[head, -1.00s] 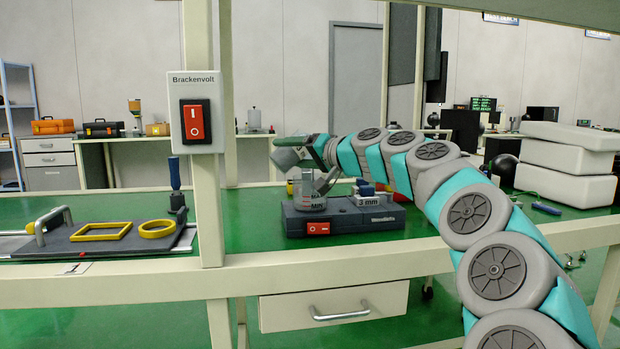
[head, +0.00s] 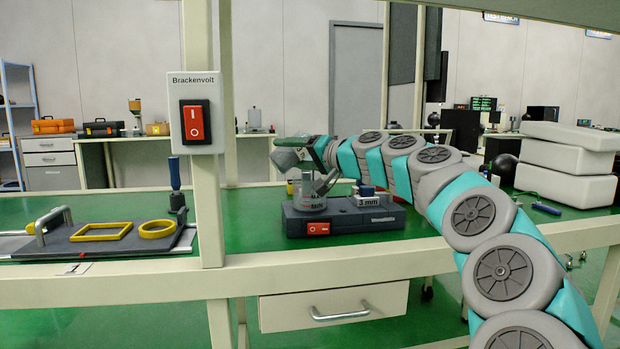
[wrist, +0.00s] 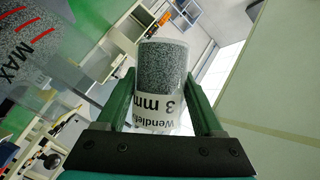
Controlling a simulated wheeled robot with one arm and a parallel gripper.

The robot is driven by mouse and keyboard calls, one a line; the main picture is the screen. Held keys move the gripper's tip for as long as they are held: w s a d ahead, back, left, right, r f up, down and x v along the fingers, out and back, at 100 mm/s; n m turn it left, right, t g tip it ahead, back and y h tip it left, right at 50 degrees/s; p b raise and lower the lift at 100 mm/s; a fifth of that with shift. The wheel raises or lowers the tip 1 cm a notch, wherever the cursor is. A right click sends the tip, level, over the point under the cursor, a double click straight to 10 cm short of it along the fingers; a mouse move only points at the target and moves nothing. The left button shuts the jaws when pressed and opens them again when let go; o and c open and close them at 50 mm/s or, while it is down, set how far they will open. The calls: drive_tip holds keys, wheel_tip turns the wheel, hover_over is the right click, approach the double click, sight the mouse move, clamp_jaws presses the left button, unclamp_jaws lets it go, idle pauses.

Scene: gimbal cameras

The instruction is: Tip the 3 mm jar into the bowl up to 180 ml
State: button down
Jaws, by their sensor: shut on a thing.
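The 3 mm jar (wrist: 163,85) is clear, with a white label and dark speckled grains towards its far end in the wrist view. My gripper (wrist: 163,100) is shut on it with a green finger at each side. In the head view the jar (head: 287,157) is tilted at the end of my gripper (head: 312,146), above and left of the bowl. The clear bowl (head: 308,196) carries MAX and MIN marks and sits on a dark base (head: 345,220). In the wrist view the bowl (wrist: 30,50) shows speckled grains behind red lines. I cannot see grains falling.
A post with a red Brackenvolt switch (head: 196,121) stands left of the bowl. A dark plate (head: 110,246) with yellow frames lies further left. A bench rail (head: 330,266) runs in front.

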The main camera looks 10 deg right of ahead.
drive_tip(key=shift+r+m+p, duration=0.4)
drive_tip(key=shift+m+p, duration=0.2)
idle(2.0)
drive_tip(key=shift+f+m+t+y, duration=0.3)
drive_tip(key=shift+m+t+y, duration=0.15)
drive_tip(key=shift+m, duration=0.45)
idle(2.2)
drive_tip(key=shift+r+m+t, duration=0.35)
drive_tip(key=shift+m, duration=0.25)
idle(1.7)
